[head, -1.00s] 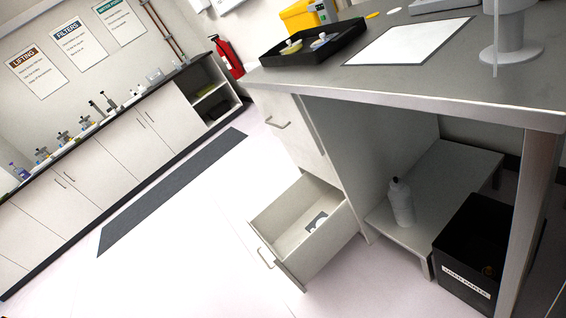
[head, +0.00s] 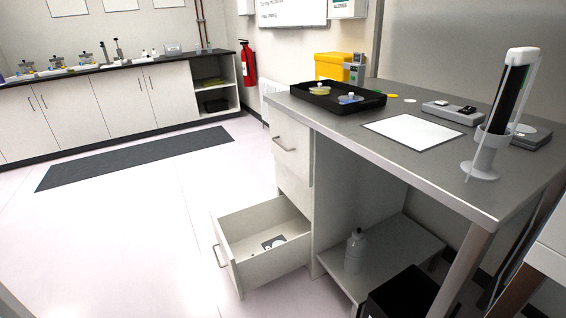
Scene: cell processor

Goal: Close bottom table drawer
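The bottom table drawer (head: 290,262) is pulled well out of the table's drawer unit, low near the floor. Its handle (head: 219,257) is on the front panel at its left side. A small dark and white item (head: 273,243) lies inside it. The upper drawer (head: 292,148) above it is shut, with its own handle (head: 283,146). The table (head: 350,140) has a grey top. My gripper is not in view.
A black tray (head: 325,108) with small dishes, a white sheet (head: 411,133) and a stand (head: 480,166) are on the table. A white bottle (head: 354,252) and a black bin (head: 400,295) are under it. The floor left of the drawer is clear.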

